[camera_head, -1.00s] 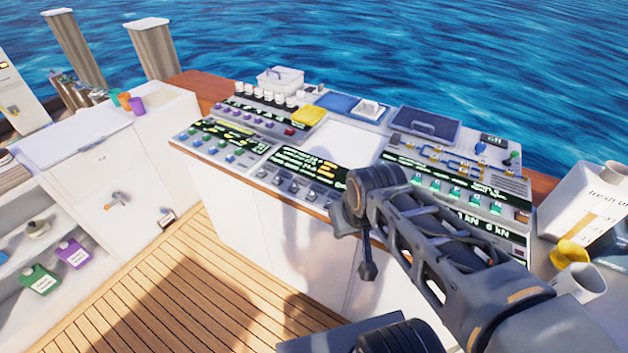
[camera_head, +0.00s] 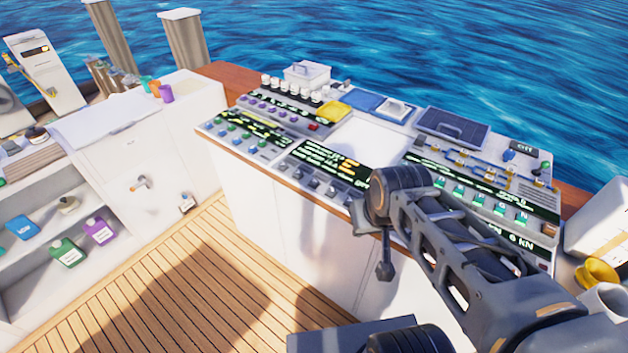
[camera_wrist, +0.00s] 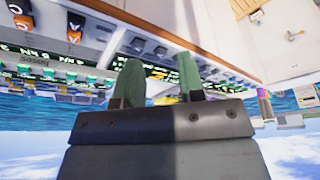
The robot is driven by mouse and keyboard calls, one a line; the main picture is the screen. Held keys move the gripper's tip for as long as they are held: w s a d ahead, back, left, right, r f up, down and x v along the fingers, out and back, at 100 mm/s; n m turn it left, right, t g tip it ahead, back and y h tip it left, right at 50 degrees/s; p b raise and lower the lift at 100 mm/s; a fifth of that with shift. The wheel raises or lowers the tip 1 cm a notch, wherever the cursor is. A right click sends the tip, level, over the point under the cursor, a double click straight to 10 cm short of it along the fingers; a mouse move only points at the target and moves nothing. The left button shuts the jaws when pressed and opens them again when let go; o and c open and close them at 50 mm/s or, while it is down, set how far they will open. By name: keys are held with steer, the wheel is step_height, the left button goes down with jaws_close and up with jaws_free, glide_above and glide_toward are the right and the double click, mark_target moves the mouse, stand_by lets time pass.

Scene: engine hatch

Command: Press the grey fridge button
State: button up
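A row of grey buttons (camera_head: 313,182) sits below the dark lit display in the middle of the control console (camera_head: 365,140). Their labels are too small to read, so I cannot tell which is the fridge button. Part of the row is hidden behind my arm. In the wrist view the console appears upside down, with dark grey buttons (camera_wrist: 137,45) beyond the fingers. My gripper (camera_wrist: 159,62) shows two greenish fingers standing apart with nothing between them. It is apart from the buttons. In the head view I cannot clearly make out its fingertips.
Green and blue buttons (camera_head: 235,140) sit on the console's left panel, and teal buttons (camera_head: 480,203) on the right. A white cabinet with open shelves holding bottles (camera_head: 66,252) stands at left. Wooden deck (camera_head: 190,290) in front is clear. A yellow object (camera_head: 597,272) lies right.

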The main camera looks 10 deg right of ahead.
jaws_close()
stand_by(1.4)
